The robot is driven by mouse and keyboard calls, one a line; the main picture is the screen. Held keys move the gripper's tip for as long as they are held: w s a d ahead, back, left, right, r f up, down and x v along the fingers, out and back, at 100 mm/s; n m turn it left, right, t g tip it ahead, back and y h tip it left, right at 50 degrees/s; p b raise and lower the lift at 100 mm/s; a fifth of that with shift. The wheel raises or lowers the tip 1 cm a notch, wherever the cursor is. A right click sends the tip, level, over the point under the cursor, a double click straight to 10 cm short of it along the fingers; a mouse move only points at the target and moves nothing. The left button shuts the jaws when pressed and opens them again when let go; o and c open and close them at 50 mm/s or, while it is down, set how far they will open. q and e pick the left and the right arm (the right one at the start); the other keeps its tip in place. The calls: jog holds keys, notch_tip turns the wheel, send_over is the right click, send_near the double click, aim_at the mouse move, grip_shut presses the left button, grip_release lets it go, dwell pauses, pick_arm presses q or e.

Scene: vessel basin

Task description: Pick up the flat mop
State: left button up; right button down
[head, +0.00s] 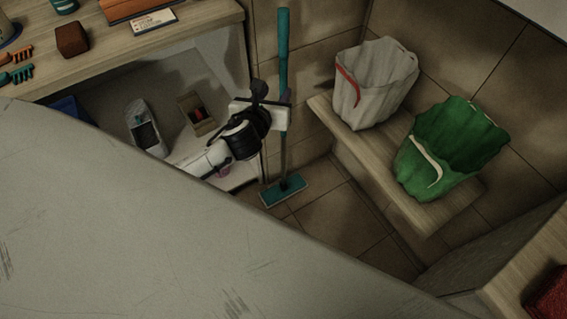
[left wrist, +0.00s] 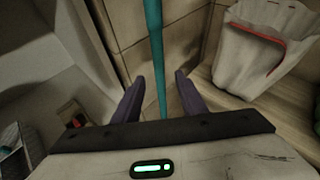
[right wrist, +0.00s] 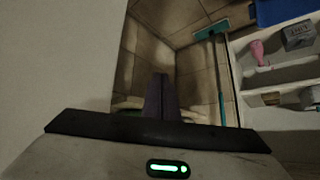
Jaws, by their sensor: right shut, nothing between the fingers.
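The flat mop has a long teal handle (head: 283,45) that stands upright near the tiled wall. Its flat teal head (head: 283,190) rests on the floor. My left gripper (head: 284,97) is at the upper part of the handle. In the left wrist view, the handle (left wrist: 154,45) runs between the two open fingers (left wrist: 157,88), with a gap on each side. My right gripper (right wrist: 161,82) is shut and empty. It is out of sight in the head view. In the right wrist view the mop head (right wrist: 212,31) lies apart from it, up and to the right.
A white bag-like bin (head: 372,85) and a green one (head: 452,145) stand on a wooden ledge (head: 437,212) to the right. A wooden counter (head: 190,35) with brushes and a brown block (head: 71,39) is at the upper left. A shelf below it holds a small box (head: 196,112).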

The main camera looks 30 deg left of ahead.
aim_at(282, 81)
pick_arm(q)
jog(key=shift+m, duration=0.4)
jog(key=x, duration=0.3)
jog(key=b+x, duration=0.1)
jog(key=shift+w+a+r, duration=0.25)
jog(key=shift+w, duration=0.15)
jog(key=shift+w+a+f, duration=0.1)
jog(key=shift+w+f, duration=0.1)
jog(key=shift+w, duration=0.25)
jog(key=b+x, duration=0.1)
jog(key=x, duration=0.3)
jog(key=shift+w+f+b, duration=0.1)
jog(key=shift+f+b, duration=0.3)
jog(key=shift+w, duration=0.2)
pick_arm(e)
jog(key=shift+w+a+f, duration=0.35)
jog(key=shift+w+f, duration=0.1)
jog(key=shift+f, duration=0.05)
pick_arm(q)
grip_shut()
jog(key=shift+w+r, duration=0.1)
jog(key=shift+r, duration=0.05)
pick_arm(e)
jog(key=shift+s+f, duration=0.1)
jog(key=shift+f, duration=0.1)
